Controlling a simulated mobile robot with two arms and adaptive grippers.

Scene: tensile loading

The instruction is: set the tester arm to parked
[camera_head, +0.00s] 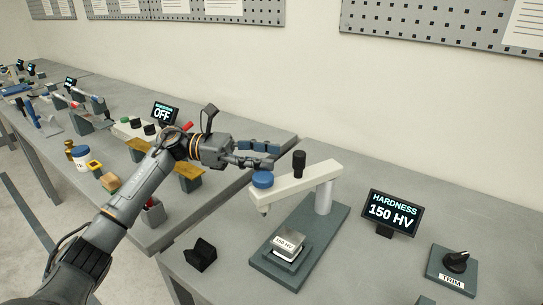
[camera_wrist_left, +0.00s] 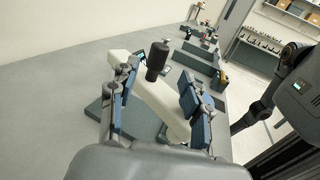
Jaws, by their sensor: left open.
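The tester arm (camera_head: 297,188) is a white beam on a grey post, swung out over the hardness tester base (camera_head: 327,237). It has a blue cap (camera_head: 262,180) at its left end and a black upright knob (camera_head: 299,163) on top. A block marked 150 HV (camera_head: 287,245) sits on the base below the beam. My left gripper (camera_head: 274,155) is open and empty, just behind the blue cap and left of the knob. In the left wrist view the beam (camera_wrist_left: 150,88) and knob (camera_wrist_left: 157,60) show beyond and between the open fingers (camera_wrist_left: 157,105). My right gripper is not in view.
A display (camera_head: 391,213) reads HARDNESS 150 HV. A TRIM dial (camera_head: 453,269) stands at the right. A black V-block (camera_head: 201,254) lies left of the base. The left bench holds jars, blocks and a display reading OFF (camera_head: 165,114). The tabletop behind the tester is clear.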

